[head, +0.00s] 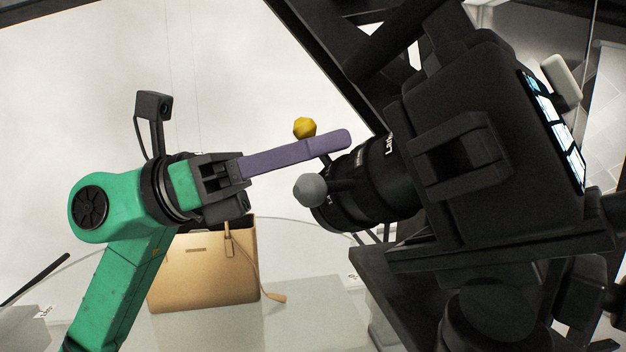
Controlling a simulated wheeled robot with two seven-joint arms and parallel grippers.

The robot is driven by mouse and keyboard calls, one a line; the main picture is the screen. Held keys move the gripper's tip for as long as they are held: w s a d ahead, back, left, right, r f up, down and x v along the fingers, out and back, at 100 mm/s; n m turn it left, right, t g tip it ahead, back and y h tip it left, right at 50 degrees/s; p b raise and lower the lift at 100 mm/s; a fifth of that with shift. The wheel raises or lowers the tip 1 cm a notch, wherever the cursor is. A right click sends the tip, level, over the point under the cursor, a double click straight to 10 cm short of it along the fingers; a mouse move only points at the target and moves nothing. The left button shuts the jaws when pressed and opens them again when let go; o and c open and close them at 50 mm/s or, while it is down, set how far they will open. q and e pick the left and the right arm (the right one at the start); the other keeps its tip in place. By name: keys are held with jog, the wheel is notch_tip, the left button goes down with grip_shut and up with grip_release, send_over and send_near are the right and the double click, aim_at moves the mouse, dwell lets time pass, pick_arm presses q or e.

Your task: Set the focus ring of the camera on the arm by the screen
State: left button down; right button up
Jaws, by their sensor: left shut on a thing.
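The camera (500,140) is a large black body held on a black arm at the right, tilted, with its lens (375,180) pointing left and down. Two short levers stand out from the lens ring: one has a yellow knob (304,127), the other a grey knob (310,189). My left gripper (335,142) reaches in from the left with a long purple finger. The finger crosses the yellow-knobbed lever's stem, and the gripper is shut on that lever. The near finger hides the other finger and part of the stem. My right gripper is out of view.
A tan handbag (200,270) stands on the round glass turntable (300,325) below my left gripper. A lit screen (556,130) is on the camera's right side. Black arm beams (385,45) run above the lens. The pale space at upper left is open.

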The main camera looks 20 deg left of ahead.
pick_arm(q)
jog(key=shift+s+a+t+h+b, duration=0.1)
jog(key=shift+s+t+h+b, duration=0.15)
jog(key=shift+b, duration=0.35)
jog(key=c, duration=0.9)
grip_release()
jog(key=shift+c, duration=0.2)
jog(key=shift+f, duration=0.1)
